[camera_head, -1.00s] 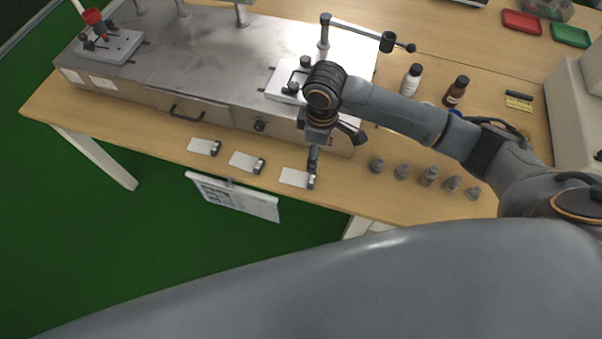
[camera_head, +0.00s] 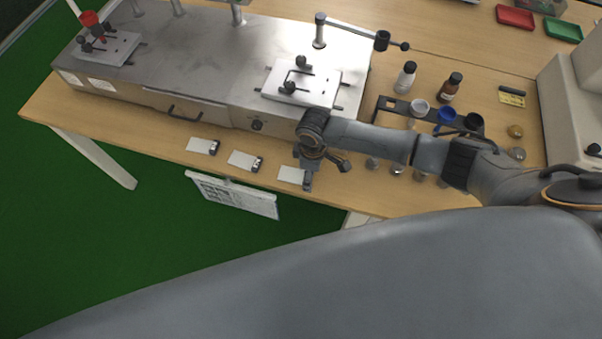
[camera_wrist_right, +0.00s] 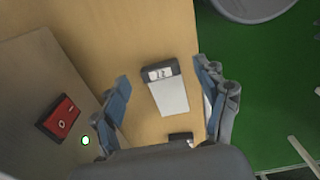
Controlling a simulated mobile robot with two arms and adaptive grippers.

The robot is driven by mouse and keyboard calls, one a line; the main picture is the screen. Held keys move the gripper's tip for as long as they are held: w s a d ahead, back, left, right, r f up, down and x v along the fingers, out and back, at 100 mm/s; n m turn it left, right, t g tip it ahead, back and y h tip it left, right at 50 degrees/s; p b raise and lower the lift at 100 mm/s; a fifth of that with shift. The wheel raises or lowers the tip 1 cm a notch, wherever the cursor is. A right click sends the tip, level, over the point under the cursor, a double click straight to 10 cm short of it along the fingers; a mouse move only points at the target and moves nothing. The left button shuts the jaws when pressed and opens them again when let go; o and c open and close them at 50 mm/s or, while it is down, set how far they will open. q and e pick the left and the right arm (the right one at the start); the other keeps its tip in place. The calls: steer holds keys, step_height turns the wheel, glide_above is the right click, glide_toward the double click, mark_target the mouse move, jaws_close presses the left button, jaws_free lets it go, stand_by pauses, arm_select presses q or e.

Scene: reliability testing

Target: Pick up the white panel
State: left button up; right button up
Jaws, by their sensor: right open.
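Three small white panels, each with a dark clip-like block at its right end, lie in a row along the table's front edge in the head view: a left one (camera_head: 201,146), a middle one (camera_head: 242,160) and a right one (camera_head: 290,174). My right gripper (camera_head: 307,182) is low beside the right panel and partly covers its block end. In the right wrist view, my right gripper (camera_wrist_right: 161,73) is open, with a white panel (camera_wrist_right: 172,97) and its labelled dark block (camera_wrist_right: 161,72) between the fingers, apart from both. My left gripper is not in view.
The metal machine (camera_head: 215,65) stands behind the panels; a red switch (camera_wrist_right: 62,118) shows on it in the wrist view. Bottles (camera_head: 405,77) and a dark rack with cups (camera_head: 390,103) stand to the right. A paper sheet (camera_head: 232,197) hangs off the front edge.

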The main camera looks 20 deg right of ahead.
steer(key=shift+f, duration=0.75)
steer(key=c, duration=1.1)
steer(key=shift+r, duration=0.2)
steer(key=shift+c, duration=0.2)
steer(key=shift+r, duration=0.2)
step_height(320, 180, up, 2)
steer(key=shift+r, duration=0.2)
steer(key=s+r+b, duration=0.2)
steer(key=s+r, duration=0.8)
steer(key=s, duration=0.4)
steer(key=shift+d, duration=0.25)
